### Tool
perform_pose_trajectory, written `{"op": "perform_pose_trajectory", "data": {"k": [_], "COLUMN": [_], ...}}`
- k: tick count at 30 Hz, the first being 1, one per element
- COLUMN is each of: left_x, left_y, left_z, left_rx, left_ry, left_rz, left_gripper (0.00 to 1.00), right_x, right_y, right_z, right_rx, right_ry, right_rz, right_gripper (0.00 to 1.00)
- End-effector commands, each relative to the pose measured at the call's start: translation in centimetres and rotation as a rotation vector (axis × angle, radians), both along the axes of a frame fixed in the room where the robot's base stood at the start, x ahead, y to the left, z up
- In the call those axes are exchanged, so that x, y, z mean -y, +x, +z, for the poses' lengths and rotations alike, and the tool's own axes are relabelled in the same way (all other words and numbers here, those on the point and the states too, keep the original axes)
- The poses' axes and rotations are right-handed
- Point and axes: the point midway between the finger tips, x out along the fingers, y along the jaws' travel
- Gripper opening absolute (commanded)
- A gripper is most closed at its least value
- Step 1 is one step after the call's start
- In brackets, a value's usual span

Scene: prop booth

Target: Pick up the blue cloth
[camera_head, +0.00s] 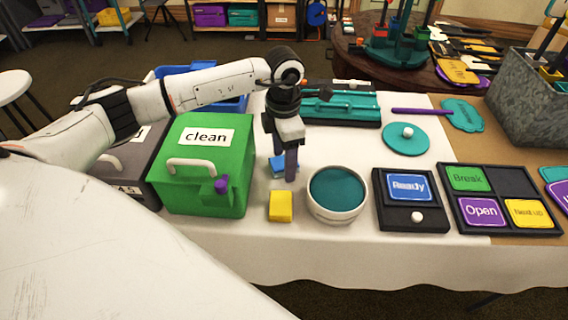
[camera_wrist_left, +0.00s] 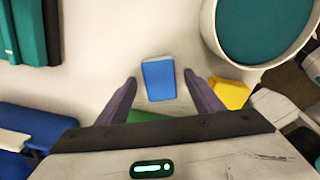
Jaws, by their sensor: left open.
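The blue cloth (camera_head: 277,166) is a small folded blue block on the white tabletop, partly hidden behind my left gripper in the head view. In the left wrist view the blue cloth (camera_wrist_left: 159,79) lies flat between and just beyond the fingertips. My left gripper (camera_head: 290,172) points down over the table by the cloth. In the left wrist view its two fingers (camera_wrist_left: 160,80) are spread apart with nothing held between them. My right gripper is not in view.
A yellow block (camera_head: 280,206) and a round white tub with teal contents (camera_head: 337,214) stand close by. A green box marked clean (camera_head: 233,197) is to the left. A teal tray (camera_head: 342,108) lies behind. Sign panels (camera_head: 500,236) are at right.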

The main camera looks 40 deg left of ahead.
Motion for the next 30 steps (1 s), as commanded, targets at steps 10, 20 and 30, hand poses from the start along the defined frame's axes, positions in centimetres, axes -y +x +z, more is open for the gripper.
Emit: {"op": "perform_pose_trajectory", "data": {"k": [10, 20, 30], "left_x": [0.0, 0.0, 0.0], "left_y": [0.0, 0.1, 0.1], "left_z": [0.0, 0.7, 7.1], "left_rx": [0.000, 0.002, 0.005], "left_ry": [-0.001, -0.002, -0.002], "left_rz": [0.000, 0.000, 0.000], "left_gripper": [0.19, 0.13, 0.13], "right_x": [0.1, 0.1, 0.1], "right_y": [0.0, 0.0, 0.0], "right_z": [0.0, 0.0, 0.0], "right_rx": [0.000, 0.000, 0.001], "right_ry": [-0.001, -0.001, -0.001], "right_rz": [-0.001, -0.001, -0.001], "right_gripper": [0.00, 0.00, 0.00]}}
